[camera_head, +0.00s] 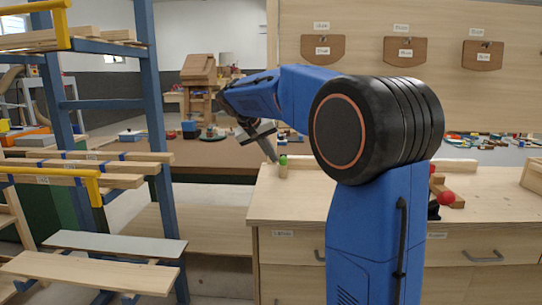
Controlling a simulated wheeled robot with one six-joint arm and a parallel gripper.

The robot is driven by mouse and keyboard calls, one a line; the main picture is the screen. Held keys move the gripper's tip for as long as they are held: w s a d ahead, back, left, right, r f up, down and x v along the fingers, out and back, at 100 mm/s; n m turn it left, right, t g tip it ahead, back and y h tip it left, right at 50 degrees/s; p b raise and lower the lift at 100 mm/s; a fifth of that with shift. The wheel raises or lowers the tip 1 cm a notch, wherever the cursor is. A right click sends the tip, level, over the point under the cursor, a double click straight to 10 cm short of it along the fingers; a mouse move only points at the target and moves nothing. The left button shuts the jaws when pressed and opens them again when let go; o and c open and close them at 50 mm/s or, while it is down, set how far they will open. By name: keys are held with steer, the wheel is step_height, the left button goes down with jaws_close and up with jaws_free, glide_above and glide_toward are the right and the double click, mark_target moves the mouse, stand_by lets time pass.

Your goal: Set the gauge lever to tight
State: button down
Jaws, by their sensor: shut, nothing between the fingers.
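My gripper (271,156) is at the end of my blue arm, left of the picture's middle, pointing down and to the right. It is shut and empty. Its tips are close to a small wooden piece with a green top (283,161) at the left end of the workbench; I cannot tell whether they touch.
The wooden workbench (290,202) has drawers below. A blue-post rack with boards (168,190) stands at the left. Labelled wooden holders (405,52) hang on the back panel. My arm hides much of the bench's middle.

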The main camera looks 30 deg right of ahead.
mark_target(285, 159)
steer(key=shift+s+d, duration=0.1)
steer(key=shift+s, duration=0.05)
steer(key=shift+s+d+n+t+y, duration=0.3)
steer(key=shift+s+d+n+t, duration=0.5)
steer(key=shift+n, duration=0.4)
steer(key=shift+s+d+n+t, duration=0.3)
steer(key=shift+s+d+n, duration=0.2)
steer(key=shift+n, duration=0.2)
steer(key=s+d+n+t+y, duration=0.1)
steer(key=d+n+t+y, duration=0.1)
steer(key=d+n, duration=0.3)
steer(key=shift+s+d+y, duration=0.15)
steer(key=shift+d+y, duration=0.15)
steer(key=shift+d, duration=1.9)
